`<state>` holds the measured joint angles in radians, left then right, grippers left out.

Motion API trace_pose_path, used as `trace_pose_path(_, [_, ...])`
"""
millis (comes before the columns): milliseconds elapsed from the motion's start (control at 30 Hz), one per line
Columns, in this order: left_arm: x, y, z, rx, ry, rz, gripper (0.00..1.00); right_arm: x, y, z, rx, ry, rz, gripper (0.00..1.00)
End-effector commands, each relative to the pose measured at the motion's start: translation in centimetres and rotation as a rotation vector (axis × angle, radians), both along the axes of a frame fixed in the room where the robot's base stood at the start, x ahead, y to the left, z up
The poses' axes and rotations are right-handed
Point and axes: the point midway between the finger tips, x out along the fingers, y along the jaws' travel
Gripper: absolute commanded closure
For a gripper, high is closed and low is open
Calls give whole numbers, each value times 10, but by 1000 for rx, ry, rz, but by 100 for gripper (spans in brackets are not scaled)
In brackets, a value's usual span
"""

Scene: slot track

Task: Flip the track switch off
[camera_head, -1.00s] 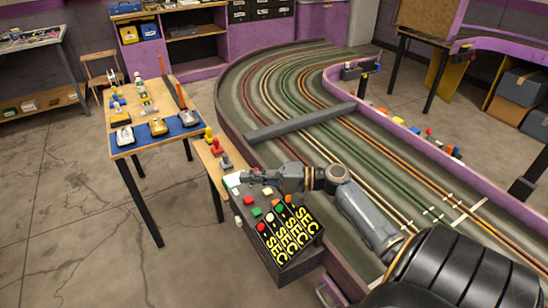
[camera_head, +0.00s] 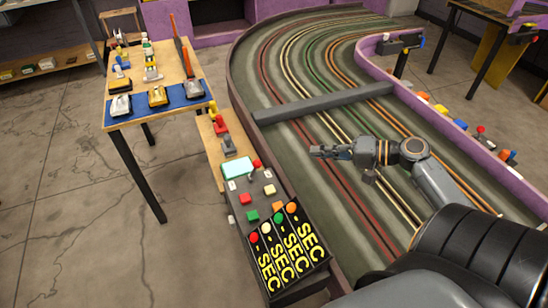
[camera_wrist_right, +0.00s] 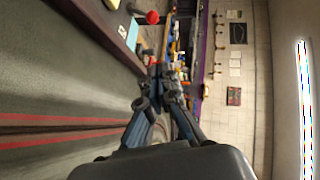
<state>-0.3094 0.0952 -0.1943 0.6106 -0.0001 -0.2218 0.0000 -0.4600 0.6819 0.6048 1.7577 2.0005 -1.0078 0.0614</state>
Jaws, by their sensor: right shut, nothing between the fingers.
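The control box (camera_head: 278,255) stands beside the track, with several coloured buttons, a pale green screen (camera_head: 238,169) and yellow "SEC" lettering. A red knob (camera_head: 257,163) stands at its far right edge, and a red ball on a stalk shows in the right wrist view (camera_wrist_right: 152,17). Small white switch plates lie near the screen. I cannot tell which control is the track switch or how it is set. My right gripper (camera_head: 313,151) is shut and empty over the track, to the right of the box and touching none of its controls. My left gripper is out of view.
The slot track (camera_head: 300,100) curves behind and right of the box, crossed by a grey beam (camera_head: 320,105). A wooden table with a blue mat (camera_head: 180,104) and toy cars stands at left. A purple wall (camera_head: 440,115) borders the track's inner side.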

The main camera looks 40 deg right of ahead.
Motion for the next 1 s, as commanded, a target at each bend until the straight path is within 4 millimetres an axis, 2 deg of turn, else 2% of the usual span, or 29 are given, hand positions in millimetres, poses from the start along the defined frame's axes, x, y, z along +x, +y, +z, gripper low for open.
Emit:
trace_pose_path(167, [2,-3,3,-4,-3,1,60,15,11,-3,0,-2,2,100])
trace_pose_path(400, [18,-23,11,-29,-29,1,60,55,39,-15,0,-2,1,100])
trace_pose_path(567, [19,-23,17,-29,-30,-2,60,80,58,-24,0,-3,1,100])
trace_pose_path(800, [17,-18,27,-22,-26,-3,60,81,88,-36,2,1,1,100])
trace_pose_path(1000, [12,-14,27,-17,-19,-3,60,81,94,-39,0,0,0,100])
